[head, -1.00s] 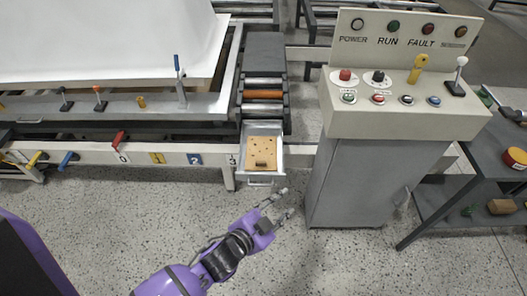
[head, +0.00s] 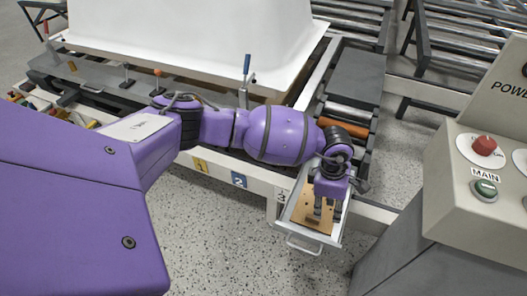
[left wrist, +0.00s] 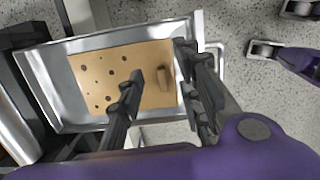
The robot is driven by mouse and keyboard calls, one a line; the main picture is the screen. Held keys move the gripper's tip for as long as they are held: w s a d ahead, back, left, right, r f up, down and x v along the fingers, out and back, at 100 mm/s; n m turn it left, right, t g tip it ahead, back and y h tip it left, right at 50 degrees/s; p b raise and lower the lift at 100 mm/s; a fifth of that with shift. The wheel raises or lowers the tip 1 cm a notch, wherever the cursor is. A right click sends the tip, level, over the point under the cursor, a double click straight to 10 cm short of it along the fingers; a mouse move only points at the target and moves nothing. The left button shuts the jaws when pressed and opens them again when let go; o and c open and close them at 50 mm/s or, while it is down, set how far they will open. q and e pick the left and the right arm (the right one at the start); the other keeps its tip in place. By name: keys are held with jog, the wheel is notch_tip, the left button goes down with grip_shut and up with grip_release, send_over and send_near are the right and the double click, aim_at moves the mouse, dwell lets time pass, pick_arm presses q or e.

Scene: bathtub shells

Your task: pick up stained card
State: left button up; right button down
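The stained card (head: 306,217) is a tan sheet with several dark spots. It lies flat in a shallow metal tray (head: 336,232) and shows larger in the left wrist view (left wrist: 104,72). A small brown block-like piece (left wrist: 164,76) is at its right part there. My left gripper (head: 325,212) reaches down over the tray. In the left wrist view its fingers (left wrist: 158,80) are apart, one over the card and one by the tray's right end, with the brown piece between them. I cannot tell whether they touch the card. Purple and grey parts at that view's right edge are unclear.
The control console (head: 478,205) with red and green buttons stands at the right. A roller conveyor (head: 347,118) is behind the tray, and a large white tub shell (head: 200,40) is at the back left. Speckled floor (head: 240,240) lies in front.

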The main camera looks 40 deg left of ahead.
pick_arm(q)
jog(key=a, duration=0.1)
jog(key=a+y, duration=0.1)
jog(key=a, duration=0.1)
jog(key=shift+s+a+f+m+y, duration=0.1)
jog(key=shift+s+f+m+y, duration=0.2)
jog(key=shift+f+m, duration=0.1)
notch_tip(320, 180, down, 7)
jog(key=shift+s+b, duration=0.15)
jog(key=shift+b, duration=0.3)
pick_arm(e)
jog(key=shift+s+d+f, duration=0.2)
jog(key=shift+s+f, duration=0.35)
jog(key=shift+s, duration=0.3)
pick_arm(q)
jog(key=shift+c, duration=0.5)
jog(key=shift+r, duration=0.1)
grip_shut()
pick_arm(e)
jog(key=shift+s, duration=0.1)
